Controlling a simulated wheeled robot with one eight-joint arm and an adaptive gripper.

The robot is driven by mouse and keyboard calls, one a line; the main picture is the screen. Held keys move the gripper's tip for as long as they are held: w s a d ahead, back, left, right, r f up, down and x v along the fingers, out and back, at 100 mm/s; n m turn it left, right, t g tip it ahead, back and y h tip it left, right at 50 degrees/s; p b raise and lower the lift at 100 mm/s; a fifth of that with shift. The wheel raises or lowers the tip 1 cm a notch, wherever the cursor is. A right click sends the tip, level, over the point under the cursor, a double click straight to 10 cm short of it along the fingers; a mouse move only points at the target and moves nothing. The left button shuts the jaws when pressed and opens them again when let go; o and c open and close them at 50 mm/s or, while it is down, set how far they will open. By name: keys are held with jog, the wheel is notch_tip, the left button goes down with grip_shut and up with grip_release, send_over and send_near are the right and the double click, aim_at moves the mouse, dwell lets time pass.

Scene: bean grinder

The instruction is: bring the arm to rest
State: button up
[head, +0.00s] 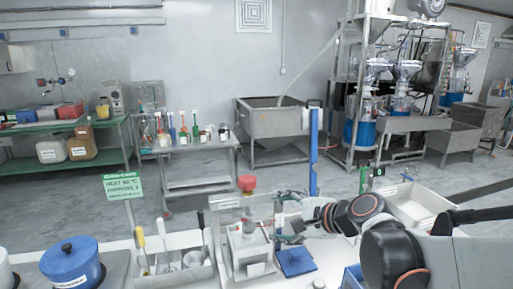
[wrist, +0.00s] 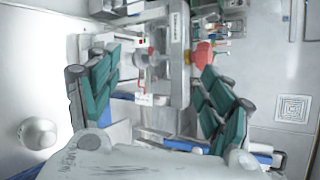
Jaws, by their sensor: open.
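My arm (head: 390,240) reaches in from the right over the worktop. My gripper (head: 282,224) is at its left end, beside the bean grinder (head: 250,243) with the red top (head: 246,183). In the wrist view my gripper (wrist: 160,68) has its two teal-padded fingers spread wide, with no object held between them. The grinder's red top (wrist: 203,54) shows beyond the right finger, apparently apart from it. The depth between the fingers and the grinder is hard to judge.
A blue lidded pot (head: 72,262) stands at the left. A compartmented tray (head: 175,262) holds utensils. A blue square piece (head: 296,262) lies below my gripper. A white bin (head: 415,204) is at the right. A blue upright post (head: 313,155) rises behind the gripper.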

jog(key=s+d+f+n+h, duration=0.1)
jog(key=s+d+n+h, duration=0.1)
jog(key=s+d+n, duration=0.2)
jog(key=s+d+f+n+g+h, duration=0.1)
jog(key=s+d+n, duration=0.4)
jog(key=s, duration=0.5)
jog(key=s+d+f+n+g+h, duration=0.1)
jog(key=s+d+n+h, duration=0.3)
jog(key=s, duration=0.4)
jog(key=shift+d+f+n+h, duration=0.15)
jog(key=shift+f+n+h, duration=0.6)
jog(key=shift+n, duration=0.25)
